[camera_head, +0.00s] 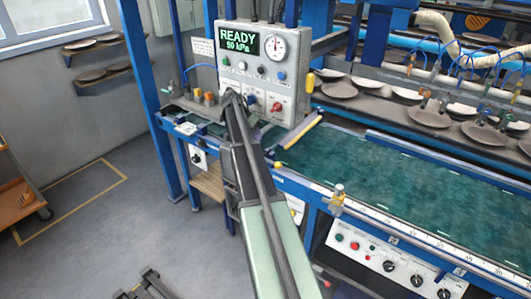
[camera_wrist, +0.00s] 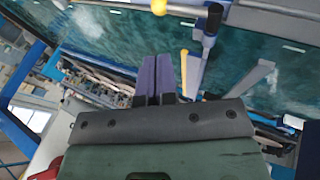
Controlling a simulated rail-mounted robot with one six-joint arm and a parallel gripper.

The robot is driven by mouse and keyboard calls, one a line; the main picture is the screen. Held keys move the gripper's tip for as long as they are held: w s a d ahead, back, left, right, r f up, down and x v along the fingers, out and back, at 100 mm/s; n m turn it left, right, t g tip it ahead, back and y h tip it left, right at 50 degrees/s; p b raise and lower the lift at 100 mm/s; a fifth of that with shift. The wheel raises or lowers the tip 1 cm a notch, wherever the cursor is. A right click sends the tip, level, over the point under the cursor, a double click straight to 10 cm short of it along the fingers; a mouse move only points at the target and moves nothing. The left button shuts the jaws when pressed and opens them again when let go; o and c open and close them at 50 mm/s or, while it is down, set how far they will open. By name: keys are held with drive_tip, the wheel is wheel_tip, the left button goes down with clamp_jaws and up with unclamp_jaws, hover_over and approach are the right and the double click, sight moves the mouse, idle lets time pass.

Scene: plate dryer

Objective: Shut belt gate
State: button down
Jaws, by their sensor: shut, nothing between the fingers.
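A bar with a yellow top edge, which looks like the belt gate (camera_head: 300,132), stands at the left end of the green belt (camera_head: 400,185) in the head view. It slants from the belt's front edge towards the back, and I cannot tell whether it is latched. A yellow knob (camera_head: 279,165) shows near its front end. In the wrist view a yellow-edged strip (camera_wrist: 183,72) lies just right of my gripper (camera_wrist: 158,60). The purple fingers are shut together and hold nothing. I cannot tell whether they touch the strip. In the head view my arm hides the fingers.
The control box (camera_head: 262,75) reads READY, 50 kPa, and stands behind my arm. A brass-coloured fitting (camera_head: 338,195) sits on the belt's front rail. Racks with plates (camera_head: 430,115) stand behind the belt. The floor (camera_head: 110,230) at left is mostly clear.

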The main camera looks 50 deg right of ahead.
sight(276, 163)
drive_tip(key=b+x, duration=1.1)
drive_tip(key=x, duration=0.2)
drive_tip(key=shift+w+a, duration=0.1)
drive_tip(key=shift+w, duration=0.05)
drive_tip(key=shift+s+f, duration=0.2)
drive_tip(key=shift+f, duration=0.1)
drive_tip(key=shift+s+d, duration=0.1)
drive_tip(key=shift+d, duration=0.15)
